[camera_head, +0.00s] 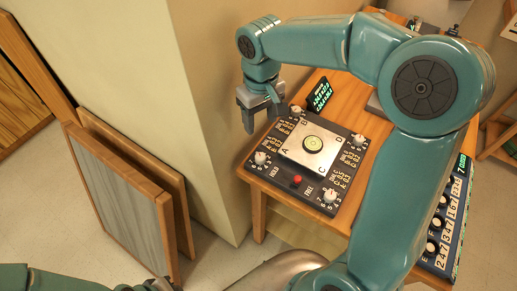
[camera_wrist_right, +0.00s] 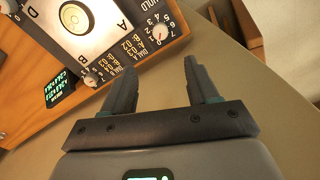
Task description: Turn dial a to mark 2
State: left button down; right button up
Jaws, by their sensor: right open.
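The black dial panel (camera_head: 345,167) lies on a wooden table, with a white knob near each corner. Dial a (camera_head: 260,157) is the knob at its left corner, by the letter A and the word HOLD. It also shows at the top of the right wrist view (camera_wrist_right: 157,31). Its pointer is too small to read. My right gripper (camera_head: 262,113) is open and empty, beyond the panel's left edge and apart from dial a. In its wrist view (camera_wrist_right: 160,66) both fingers stand wide, with dial a ahead of them. My left gripper is not clearly in view.
A white plate with a round yellow-green disc (camera_head: 313,144) sits mid-panel, with a red button (camera_head: 297,180) near it. A small display (camera_head: 320,94) stands behind. A beige wall corner (camera_head: 205,120) is close on the left. Framed boards (camera_head: 115,200) lean there.

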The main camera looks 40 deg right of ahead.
aim_at(260, 156)
notch_tip(260, 156, down, 15)
jog(key=shift+f+p, duration=0.1)
jog(key=shift+p, duration=0.3)
jog(key=shift+s+a+r, duration=0.1)
jog(key=shift+s+r, duration=0.15)
jog(key=shift+c, duration=0.2)
jog(key=shift+w+f, duration=0.1)
jog(key=shift+w, duration=0.05)
jog(key=c, duration=1)
